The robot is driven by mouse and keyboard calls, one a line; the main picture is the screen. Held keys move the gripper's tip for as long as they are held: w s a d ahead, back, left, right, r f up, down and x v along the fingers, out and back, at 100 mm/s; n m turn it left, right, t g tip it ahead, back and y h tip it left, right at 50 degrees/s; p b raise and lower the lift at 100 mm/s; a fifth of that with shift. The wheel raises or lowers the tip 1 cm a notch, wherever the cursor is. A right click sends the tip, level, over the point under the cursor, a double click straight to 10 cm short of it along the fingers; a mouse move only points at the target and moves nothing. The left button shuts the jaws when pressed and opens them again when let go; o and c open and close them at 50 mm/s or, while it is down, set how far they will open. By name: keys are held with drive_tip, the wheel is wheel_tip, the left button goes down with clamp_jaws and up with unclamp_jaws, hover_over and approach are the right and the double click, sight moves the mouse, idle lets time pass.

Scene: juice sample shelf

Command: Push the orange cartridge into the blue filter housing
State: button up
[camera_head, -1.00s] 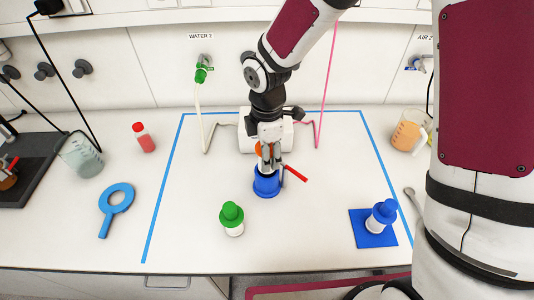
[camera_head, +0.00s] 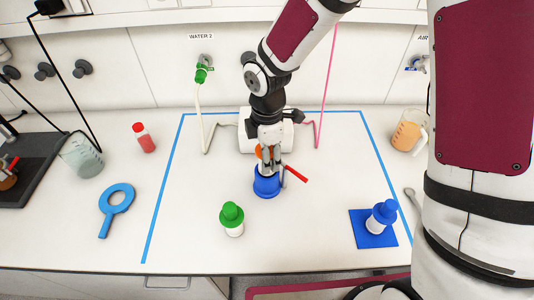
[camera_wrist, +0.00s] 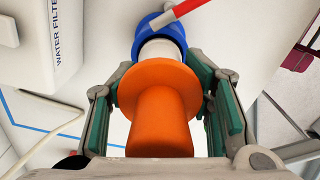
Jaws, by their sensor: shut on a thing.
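The orange cartridge (camera_wrist: 163,115) is between the fingers of my gripper (camera_wrist: 160,110) in the wrist view. Its pale lower part stands at the mouth of the blue filter housing (camera_wrist: 155,28). How deep it sits inside cannot be told. In the head view my gripper (camera_head: 268,155) is directly above the blue housing (camera_head: 266,187), shut on the cartridge. Only a little orange of the cartridge (camera_head: 259,152) shows there, the rest being hidden by the fingers. A red handle (camera_head: 295,174) sticks out to the right of the housing.
A white unit (camera_head: 247,142) with tubing stands behind the housing. A green-capped bottle (camera_head: 232,218) is in front, left of the housing. A blue-capped bottle (camera_head: 380,217) stands on a blue square at right. Blue tape bounds a mostly clear bench area.

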drive_tip(key=shift+f+b, duration=0.6)
drive_tip(key=shift+f, duration=1.05)
drive_tip(key=shift+r, duration=0.15)
drive_tip(key=shift+r+p, duration=0.95)
drive_tip(key=shift+r, duration=0.95)
drive_tip(key=o, duration=1.4)
drive_tip(key=shift+c, duration=0.2)
